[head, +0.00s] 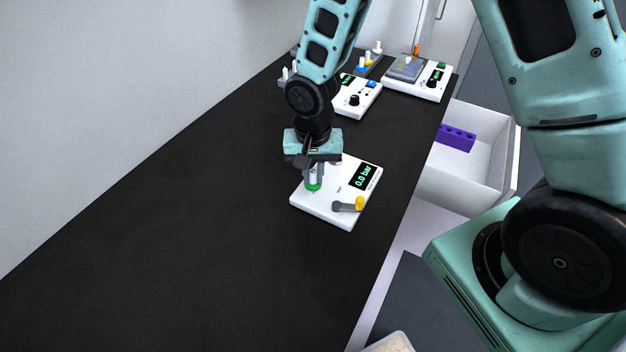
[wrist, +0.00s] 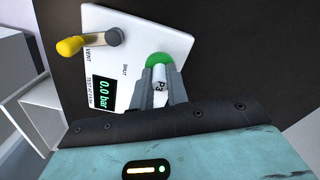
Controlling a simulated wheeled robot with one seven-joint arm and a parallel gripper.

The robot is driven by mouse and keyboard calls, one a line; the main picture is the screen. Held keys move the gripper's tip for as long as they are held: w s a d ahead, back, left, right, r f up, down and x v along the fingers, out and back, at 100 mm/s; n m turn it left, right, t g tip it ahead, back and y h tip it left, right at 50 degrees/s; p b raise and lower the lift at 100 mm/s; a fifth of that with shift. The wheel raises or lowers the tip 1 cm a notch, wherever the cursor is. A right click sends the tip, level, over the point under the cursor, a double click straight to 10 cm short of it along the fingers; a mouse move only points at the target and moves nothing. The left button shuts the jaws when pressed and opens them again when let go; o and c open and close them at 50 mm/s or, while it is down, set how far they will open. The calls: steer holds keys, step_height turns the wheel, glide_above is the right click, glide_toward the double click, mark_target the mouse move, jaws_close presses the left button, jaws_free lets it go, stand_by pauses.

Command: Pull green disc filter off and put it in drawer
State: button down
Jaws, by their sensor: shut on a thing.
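The green disc filter (head: 313,186) is at the left part of the white pressure device (head: 328,213), under my gripper. In the wrist view the green disc (wrist: 158,61) shows beyond the fingertips, with a white labelled body (wrist: 159,80) between the fingers. My gripper (head: 314,177) is shut on the filter, and it also shows in the wrist view (wrist: 159,86). Whether the filter is still seated on the device I cannot tell. The device display reads 0.0 bar, and its yellow-tipped lever (head: 350,205) points right in the head view. The open white drawer (head: 465,190) is at the right.
A purple block with holes (head: 456,138) lies in the drawer's back left; the rest of the visible drawer floor is clear. Other white instruments (head: 418,85) stand at the far end of the black bench (head: 180,230). The near bench is bare.

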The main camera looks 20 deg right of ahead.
mark_target(313, 171)
steer(key=shift+r+p, duration=1.1)
steer(key=shift+r, duration=0.5)
steer(key=shift+f, duration=0.1)
